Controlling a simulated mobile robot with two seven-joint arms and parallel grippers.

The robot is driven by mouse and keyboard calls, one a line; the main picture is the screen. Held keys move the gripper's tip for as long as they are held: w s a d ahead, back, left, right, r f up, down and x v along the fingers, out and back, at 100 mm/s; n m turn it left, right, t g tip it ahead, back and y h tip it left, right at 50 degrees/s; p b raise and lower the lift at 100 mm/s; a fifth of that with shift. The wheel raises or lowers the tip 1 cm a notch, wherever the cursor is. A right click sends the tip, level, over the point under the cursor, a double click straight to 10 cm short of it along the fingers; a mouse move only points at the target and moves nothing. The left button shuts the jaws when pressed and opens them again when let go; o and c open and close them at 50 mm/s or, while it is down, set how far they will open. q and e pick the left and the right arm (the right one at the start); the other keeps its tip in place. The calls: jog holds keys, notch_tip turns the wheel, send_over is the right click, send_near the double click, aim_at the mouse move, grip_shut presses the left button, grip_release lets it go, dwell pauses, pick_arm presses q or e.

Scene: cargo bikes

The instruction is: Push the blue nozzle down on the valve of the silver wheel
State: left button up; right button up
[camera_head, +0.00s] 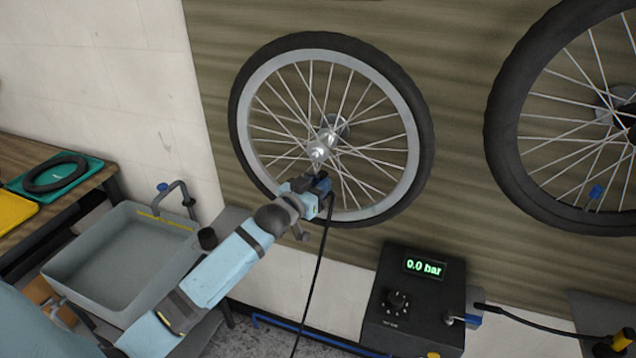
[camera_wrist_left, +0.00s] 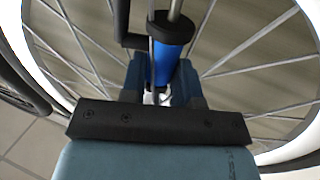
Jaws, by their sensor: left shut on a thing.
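The silver wheel (camera_head: 413,145), with a black tyre and thin spokes, hangs upright against the wood panel. My left gripper (camera_head: 318,190) is at the lower part of its rim, in front of the spokes. It is shut on the blue nozzle (camera_wrist_left: 163,62), which has a black collar and stands between the fingers among the spokes in the left wrist view. A black hose (camera_head: 319,262) runs down from the gripper. The valve is not clearly visible; I cannot tell whether the nozzle is seated on it. My right gripper is not in view.
A second wheel (camera_head: 492,130) with a small blue part (camera_head: 596,192) hangs at the right. A black pump box (camera_head: 415,320) reading 0.0 bar stands below. A grey sink (camera_head: 70,270) and a bench with a green tray (camera_head: 88,168) are at the left.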

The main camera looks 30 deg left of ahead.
pick_arm(q)
jog(key=shift+f, duration=0.3)
dwell(0.6)
dwell(0.4)
jog(key=o, duration=1)
jog(key=shift+o, duration=0.2)
jog(key=s+p, duration=0.4)
jog(key=s, duration=0.6)
jog(key=shift+a, duration=0.3)
